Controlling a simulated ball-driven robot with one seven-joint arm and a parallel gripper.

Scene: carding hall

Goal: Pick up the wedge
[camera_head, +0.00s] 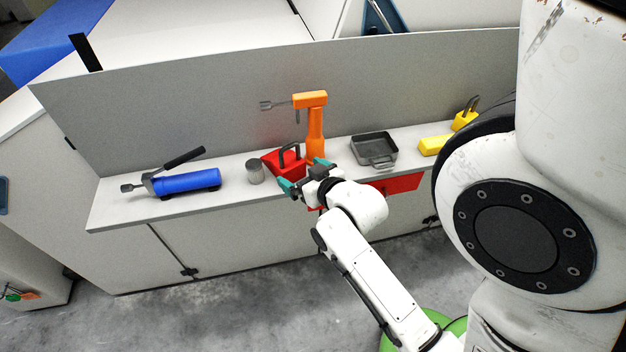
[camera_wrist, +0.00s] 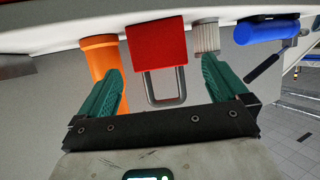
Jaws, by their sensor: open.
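A red block with a dark loop handle, which looks like the wedge (camera_head: 270,163), stands on the shelf between a grey cylinder and an orange tool. In the wrist view the red wedge (camera_wrist: 157,46) is at the top middle, and its grey handle hangs down in the picture between my fingers. My gripper (camera_head: 305,175) is open, with its teal fingertips in front of the wedge and partly covering it in the head view. In the wrist view my gripper (camera_wrist: 161,72) has one finger on each side of the handle, with nothing held.
The orange tool (camera_head: 315,125) stands close by the wedge, and the grey cylinder (camera_head: 254,172) on its left. A blue cylinder tool (camera_head: 188,182), a dark tray (camera_head: 374,147) and a yellow block (camera_head: 433,146) share the shelf (camera_head: 115,207). A grey panel (camera_head: 200,105) rises behind.

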